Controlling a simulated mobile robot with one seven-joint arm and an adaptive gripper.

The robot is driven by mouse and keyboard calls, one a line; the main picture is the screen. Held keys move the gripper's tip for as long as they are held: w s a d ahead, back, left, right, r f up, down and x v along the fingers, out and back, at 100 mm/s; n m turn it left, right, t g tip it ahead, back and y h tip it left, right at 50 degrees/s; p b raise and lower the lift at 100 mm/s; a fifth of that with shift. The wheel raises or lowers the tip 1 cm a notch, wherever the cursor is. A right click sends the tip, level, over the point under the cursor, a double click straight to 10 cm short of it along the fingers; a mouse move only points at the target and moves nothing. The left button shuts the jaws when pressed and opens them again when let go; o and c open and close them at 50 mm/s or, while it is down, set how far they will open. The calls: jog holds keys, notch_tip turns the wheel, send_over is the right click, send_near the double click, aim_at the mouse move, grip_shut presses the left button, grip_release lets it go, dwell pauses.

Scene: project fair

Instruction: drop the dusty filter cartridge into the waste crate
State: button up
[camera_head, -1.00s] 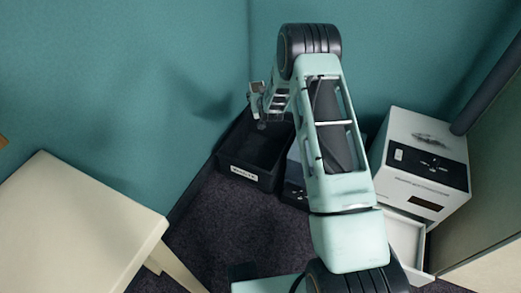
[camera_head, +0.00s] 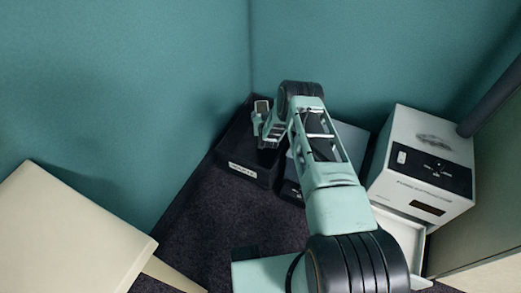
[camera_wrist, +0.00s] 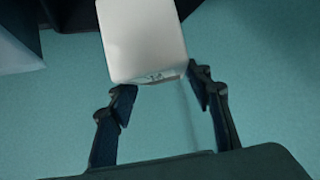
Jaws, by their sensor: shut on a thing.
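My gripper (camera_wrist: 162,84) has its fingers on both sides of a pale grey-white, box-shaped piece in the wrist view, which I take for the filter cartridge (camera_wrist: 145,40). It is shut on this piece, whose upper part is cut off by the frame. The black waste crate (camera_head: 249,173), with a white label too blurred to read, stands on the floor by the wall corner. In the head view my gripper is over the crate's back right part.
A white fume extractor (camera_head: 425,150) with an open tray (camera_head: 410,238) below it stands at the right. Another dark container (camera_head: 290,192) is partly hidden by my arm beside the crate. A cream table (camera_head: 70,235) is at the left. Dark carpet lies bare between.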

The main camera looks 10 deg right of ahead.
jog(key=shift+f+b, duration=1.7)
jog(key=shift+f, duration=0.95)
jog(key=o, duration=1.3)
jog(key=shift+s, duration=0.15)
jog(key=shift+v, duration=5.9)
jog(key=shift+r, duration=0.1)
